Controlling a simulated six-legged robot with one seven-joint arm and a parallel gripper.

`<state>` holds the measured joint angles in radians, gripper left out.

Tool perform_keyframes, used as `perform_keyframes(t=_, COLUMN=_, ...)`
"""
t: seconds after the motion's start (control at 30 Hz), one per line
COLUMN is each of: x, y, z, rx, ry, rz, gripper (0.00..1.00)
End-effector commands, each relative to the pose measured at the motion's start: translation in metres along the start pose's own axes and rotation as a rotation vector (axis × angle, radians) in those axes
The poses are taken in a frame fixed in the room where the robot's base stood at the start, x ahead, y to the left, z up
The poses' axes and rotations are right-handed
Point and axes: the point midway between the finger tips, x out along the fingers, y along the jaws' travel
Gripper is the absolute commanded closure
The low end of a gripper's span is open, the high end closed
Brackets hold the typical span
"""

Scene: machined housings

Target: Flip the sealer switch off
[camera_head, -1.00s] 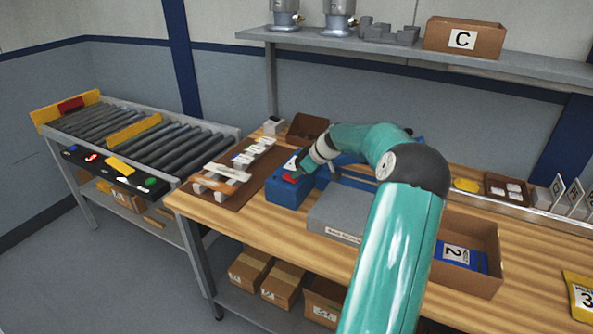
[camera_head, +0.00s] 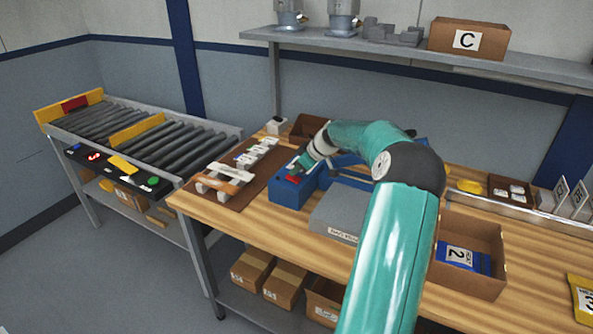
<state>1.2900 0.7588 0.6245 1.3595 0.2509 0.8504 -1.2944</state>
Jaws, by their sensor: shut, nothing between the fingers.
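The sealer is a blue machine (camera_head: 290,196) on the wooden bench, with a grey block in front of its right part. Its red switch (camera_head: 292,179) shows on top of the blue housing at the left end. My gripper (camera_head: 300,168) is at the end of my teal arm, just above and behind the switch. It is shut and empty. The fingertips are small here, and I cannot tell whether they touch the switch or which way the switch is tilted.
A grey block (camera_head: 338,212) sits right of the switch. A brown mat (camera_head: 226,203) with white and wooden pieces lies left. An open carton (camera_head: 480,280) stands right. A roller conveyor (camera_head: 150,140) is beyond the bench's left end. A shelf (camera_head: 400,50) spans the back.

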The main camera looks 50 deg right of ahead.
Motion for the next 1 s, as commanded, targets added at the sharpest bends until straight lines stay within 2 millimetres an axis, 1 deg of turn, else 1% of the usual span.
perform_keyframes(t=0.17, x=-0.021, y=0.001, z=0.0, rx=0.0, ry=0.001, rz=0.004, gripper=1.0)
perform_keyframes(t=0.5, x=-0.095, y=0.001, z=0.0, rx=0.0, ry=0.0, rz=0.006, gripper=1.0)
perform_keyframes(t=0.63, x=-0.119, y=0.001, z=0.0, rx=0.0, ry=0.0, rz=0.004, gripper=1.0)
perform_keyframes(t=0.7, x=-0.127, y=0.001, z=0.0, rx=0.001, ry=0.001, rz=0.003, gripper=1.0)
perform_keyframes(t=0.8, x=-0.135, y=0.0, z=0.0, rx=0.001, ry=0.0, rz=0.001, gripper=1.0)
perform_keyframes(t=1.0, x=-0.137, y=0.0, z=0.0, rx=0.0, ry=0.0, rz=0.001, gripper=1.0)
